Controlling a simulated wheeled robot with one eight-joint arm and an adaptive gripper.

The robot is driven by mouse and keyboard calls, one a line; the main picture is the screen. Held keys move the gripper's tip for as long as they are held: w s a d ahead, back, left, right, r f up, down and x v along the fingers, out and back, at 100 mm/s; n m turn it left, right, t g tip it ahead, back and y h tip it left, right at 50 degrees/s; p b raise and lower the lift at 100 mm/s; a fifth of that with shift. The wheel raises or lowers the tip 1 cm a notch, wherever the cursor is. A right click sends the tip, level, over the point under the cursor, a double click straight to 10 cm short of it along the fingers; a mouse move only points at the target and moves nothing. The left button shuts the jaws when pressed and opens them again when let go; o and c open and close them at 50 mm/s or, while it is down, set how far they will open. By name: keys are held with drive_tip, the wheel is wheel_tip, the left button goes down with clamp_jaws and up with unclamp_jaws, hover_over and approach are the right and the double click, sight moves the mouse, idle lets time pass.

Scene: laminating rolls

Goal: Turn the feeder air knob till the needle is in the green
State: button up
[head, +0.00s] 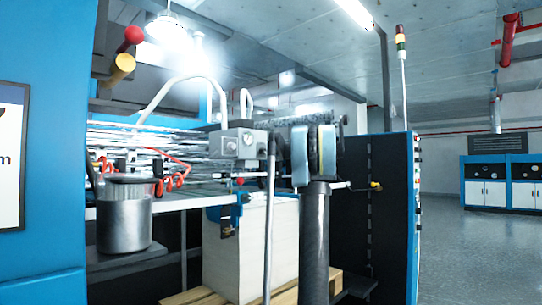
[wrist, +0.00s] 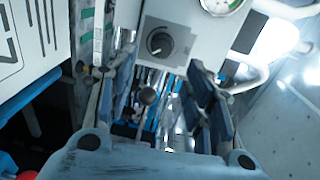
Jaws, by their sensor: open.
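The feeder air knob (wrist: 160,42) is black and round on a grey plate of a light box, in the upper middle of the wrist view. The gauge (wrist: 222,5), white with some green, is cut by the top edge there; I cannot read its needle. In the head view the small knob (head: 231,146) and gauge (head: 249,139) show on the grey box (head: 235,151); the needle is too small to read. My gripper (wrist: 163,62) is open and empty, its fingers apart on either side below the knob, not touching it.
A pale paper stack (head: 235,255) on a wooden pallet (head: 200,297) stands below the box. A metal pot (head: 124,220) is at left. Pale hoses (wrist: 285,10) run right of the gauge. Open floor (head: 470,245) lies at right.

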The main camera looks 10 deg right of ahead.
sight(265, 151)
drive_tip(key=shift+v, duration=1.8)
drive_tip(key=shift+o, duration=0.2)
drive_tip(key=shift+f, duration=0.1)
drive_tip(key=s+d+n+y, duration=0.2)
drive_tip(key=s+d+n, duration=0.15)
drive_tip(key=n, duration=0.65)
drive_tip(key=shift+n, duration=0.3)
drive_tip(key=x, duration=1.1)
drive_tip(key=f+x, duration=0.1)
drive_tip(key=x, duration=0.5)
drive_tip(key=shift+w+d, duration=0.15)
drive_tip(key=shift+w, duration=0.1)
drive_tip(key=c, duration=1.1)
